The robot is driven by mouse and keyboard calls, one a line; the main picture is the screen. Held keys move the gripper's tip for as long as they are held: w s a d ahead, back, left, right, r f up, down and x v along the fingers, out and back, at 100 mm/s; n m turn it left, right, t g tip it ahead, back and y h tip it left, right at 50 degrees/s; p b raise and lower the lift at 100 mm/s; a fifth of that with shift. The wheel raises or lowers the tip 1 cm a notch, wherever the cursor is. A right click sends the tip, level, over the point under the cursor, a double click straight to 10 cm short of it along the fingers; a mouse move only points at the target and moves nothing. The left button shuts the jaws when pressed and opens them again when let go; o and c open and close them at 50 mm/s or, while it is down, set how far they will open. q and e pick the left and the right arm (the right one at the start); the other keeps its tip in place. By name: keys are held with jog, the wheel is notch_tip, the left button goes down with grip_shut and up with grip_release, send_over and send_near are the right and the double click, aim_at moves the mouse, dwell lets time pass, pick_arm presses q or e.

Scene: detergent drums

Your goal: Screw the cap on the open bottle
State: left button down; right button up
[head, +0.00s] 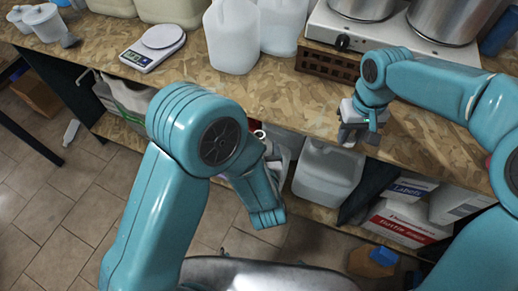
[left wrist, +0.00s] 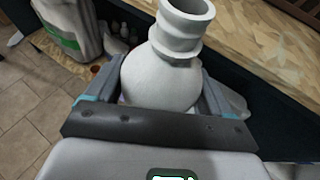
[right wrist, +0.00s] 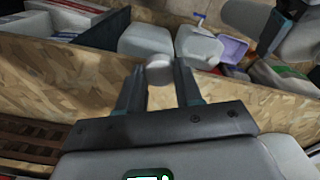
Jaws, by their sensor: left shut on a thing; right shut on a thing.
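A white bottle (left wrist: 160,75) with a bare, open neck (left wrist: 184,22) stands between the fingers of my left gripper (left wrist: 157,88), which is shut on its body. In the head view my left arm hides most of that gripper and the bottle. My right gripper (right wrist: 160,73) is shut on a small white cap (right wrist: 158,62), held at its fingertips. In the head view the right gripper (head: 358,130) is over the front part of the workbench, apart from the bottle; the cap is too small to make out there.
The wooden workbench (head: 440,140) carries a kitchen scale (head: 153,47), white jugs (head: 232,38) and a burner with pots (head: 345,38) on a brown rack. A shelf below holds a pale canister (head: 327,172) and boxes (head: 410,222). The bench front edge lies close to both grippers.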

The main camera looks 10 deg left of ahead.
jog(key=a+r+n, duration=0.2)
jog(key=a+r, duration=0.1)
jog(key=a, duration=0.8)
jog(key=s+a+r+n, duration=0.1)
jog(key=a+r+n, duration=0.2)
jog(key=a, duration=0.8)
jog(key=shift+r, duration=0.75)
jog(key=shift+w+f, duration=0.1)
jog(key=shift+f, duration=1.95)
jog(key=shift+f, duration=0.9)
jog(key=shift+f, duration=0.55)
